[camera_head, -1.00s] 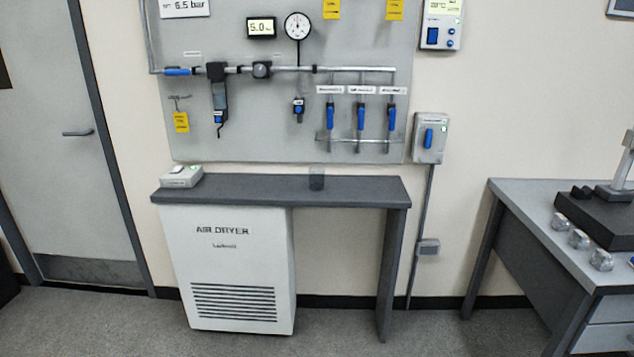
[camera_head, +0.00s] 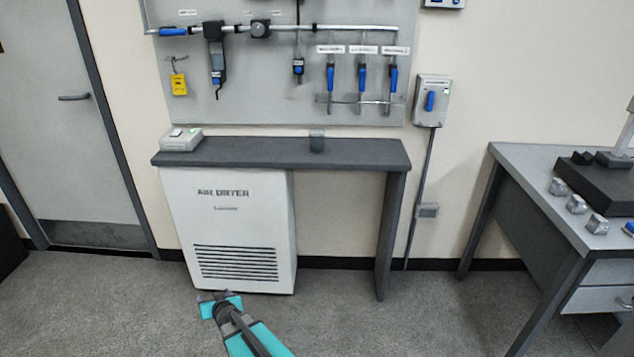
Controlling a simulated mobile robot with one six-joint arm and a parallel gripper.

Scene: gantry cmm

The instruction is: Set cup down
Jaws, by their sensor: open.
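My gripper (camera_head: 213,297) is low in the picture, in front of the air dryer's base, well below the shelf and apart from the cup. Its teal and dark arm reaches in from the bottom edge. The jaws are small and partly hidden by the wrist; nothing shows held in them.
A white box (camera_head: 181,140) sits at the shelf's left end. The white air dryer (camera_head: 231,228) stands under the shelf's left part. A panel of pipes and blue-handled valves (camera_head: 361,78) hangs behind. A desk (camera_head: 540,175) with metal blocks stands right. Grey floor lies clear in front.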

